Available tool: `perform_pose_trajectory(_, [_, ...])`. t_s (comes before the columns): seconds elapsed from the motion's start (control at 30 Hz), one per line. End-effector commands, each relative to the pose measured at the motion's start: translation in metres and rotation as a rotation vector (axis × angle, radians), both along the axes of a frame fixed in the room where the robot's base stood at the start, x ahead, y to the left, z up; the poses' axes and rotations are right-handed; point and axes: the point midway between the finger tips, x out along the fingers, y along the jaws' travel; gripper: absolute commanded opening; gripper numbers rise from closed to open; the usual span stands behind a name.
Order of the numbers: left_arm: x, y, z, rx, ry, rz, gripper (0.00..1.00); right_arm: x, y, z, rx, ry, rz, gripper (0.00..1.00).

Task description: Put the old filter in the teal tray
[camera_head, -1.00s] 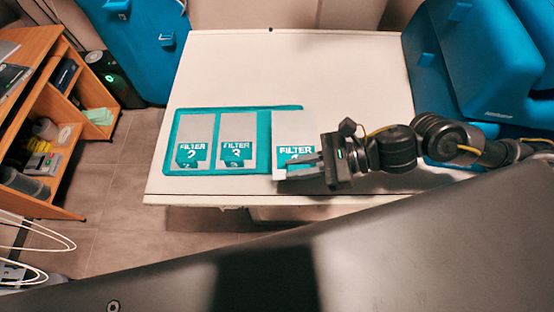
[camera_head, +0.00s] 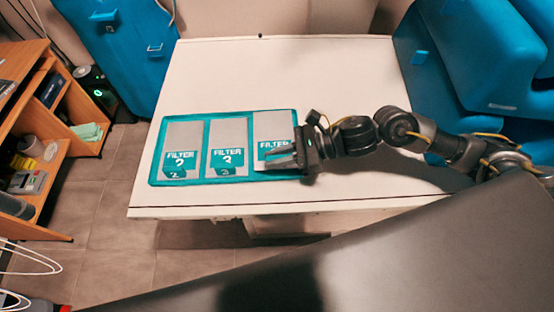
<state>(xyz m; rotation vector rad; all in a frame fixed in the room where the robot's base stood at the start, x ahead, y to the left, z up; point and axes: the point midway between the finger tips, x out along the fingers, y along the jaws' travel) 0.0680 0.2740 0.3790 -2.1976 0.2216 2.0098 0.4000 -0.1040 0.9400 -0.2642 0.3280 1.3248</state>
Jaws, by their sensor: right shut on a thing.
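The teal tray (camera_head: 206,117) lies on the left part of the white table, near its front edge. A third filter (camera_head: 272,126) is at the tray's right end, within the tray's outline. My right gripper (camera_head: 285,160) is shut on this third filter at its lower part and hides some of its label. Whether the filter rests on the tray floor cannot be told. My left gripper is not in view.
The white table (camera_head: 300,75) is clear behind the tray. Large blue equipment (camera_head: 480,60) stands at the right and a blue cabinet (camera_head: 120,50) at the back left. An orange wooden shelf (camera_head: 40,120) stands at the far left.

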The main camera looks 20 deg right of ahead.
Motion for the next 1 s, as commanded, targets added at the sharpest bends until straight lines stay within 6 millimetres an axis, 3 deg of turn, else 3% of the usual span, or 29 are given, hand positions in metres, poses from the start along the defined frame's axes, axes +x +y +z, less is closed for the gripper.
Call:
perform_pose_trajectory(0.03, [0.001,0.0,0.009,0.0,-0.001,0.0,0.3,-0.002,0.0,-0.005,-0.001,0.01,-0.001,0.0])
perform_pose_trajectory(0.2, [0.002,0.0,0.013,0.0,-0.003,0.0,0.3,-0.001,0.0,-0.021,0.0,0.003,0.0,0.0])
perform_pose_trajectory(0.6, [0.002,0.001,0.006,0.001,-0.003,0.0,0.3,-0.001,0.0,-0.026,-0.001,0.001,0.0,0.0])
perform_pose_trajectory(0.63, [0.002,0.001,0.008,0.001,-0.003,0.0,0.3,-0.001,0.0,-0.025,-0.002,0.001,0.0,0.18])
perform_pose_trajectory(0.77, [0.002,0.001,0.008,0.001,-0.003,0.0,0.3,-0.001,0.0,-0.024,-0.001,0.003,0.0,0.35])
perform_pose_trajectory(1.0, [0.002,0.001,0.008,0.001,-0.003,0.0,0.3,-0.001,0.0,-0.024,-0.001,0.003,0.0,0.36])
